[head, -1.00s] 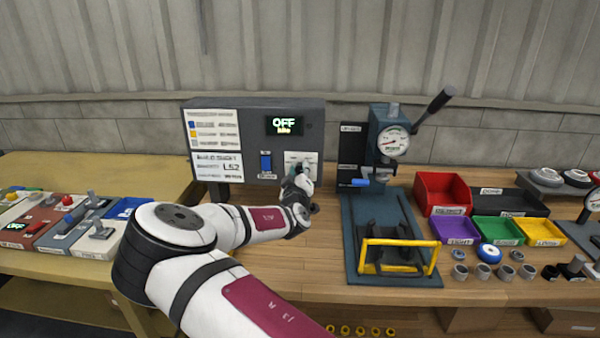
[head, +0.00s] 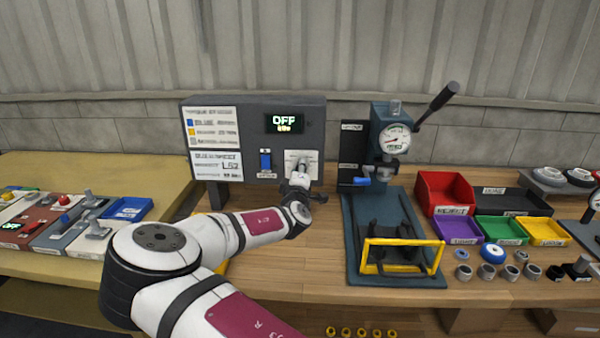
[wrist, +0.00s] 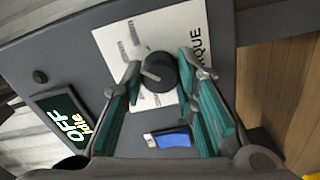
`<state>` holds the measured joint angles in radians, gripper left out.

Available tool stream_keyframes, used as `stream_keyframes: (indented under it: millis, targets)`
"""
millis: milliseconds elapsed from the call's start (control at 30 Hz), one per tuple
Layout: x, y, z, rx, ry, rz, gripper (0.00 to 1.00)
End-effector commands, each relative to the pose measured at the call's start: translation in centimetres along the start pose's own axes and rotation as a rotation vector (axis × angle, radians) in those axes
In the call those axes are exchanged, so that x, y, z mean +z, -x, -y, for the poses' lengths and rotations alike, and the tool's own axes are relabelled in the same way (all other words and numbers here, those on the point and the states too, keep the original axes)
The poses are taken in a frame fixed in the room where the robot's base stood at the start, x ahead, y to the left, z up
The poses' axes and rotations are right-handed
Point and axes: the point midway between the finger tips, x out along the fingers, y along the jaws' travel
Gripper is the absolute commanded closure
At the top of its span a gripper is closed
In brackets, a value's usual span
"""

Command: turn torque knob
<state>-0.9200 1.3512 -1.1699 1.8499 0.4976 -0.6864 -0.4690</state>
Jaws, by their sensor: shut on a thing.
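The torque knob (wrist: 160,72) is a round black knob with a pale pointer, on a white label plate lettered "...QUE". In the wrist view it sits between the teal-padded fingertips of my gripper (wrist: 159,64), which is shut on it. In the head view my gripper (head: 301,174) is at the right side of the grey control box (head: 225,105) and hides the knob. The box's display (head: 285,123) reads OFF with a small second line; it also shows in the wrist view (wrist: 64,121). A blue switch (head: 265,161) is left of the plate, and it shows below the knob in the wrist view (wrist: 171,139).
A press with a gauge (head: 395,138) and a yellow guard (head: 402,241) stands right of the box. Colored bins, including a red bin (head: 445,194), and several small parts are farther right. Control panels (head: 60,222) lie at left. Bench space before the box is partly covered by my arm.

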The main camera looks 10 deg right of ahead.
Motion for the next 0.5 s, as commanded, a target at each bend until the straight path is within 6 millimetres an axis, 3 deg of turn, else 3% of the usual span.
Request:
stream_keyframes:
  millis: [500]
  targets:
    - [-0.03, 0.01, 0.12, -0.001, 0.286, -0.001, 1.00]
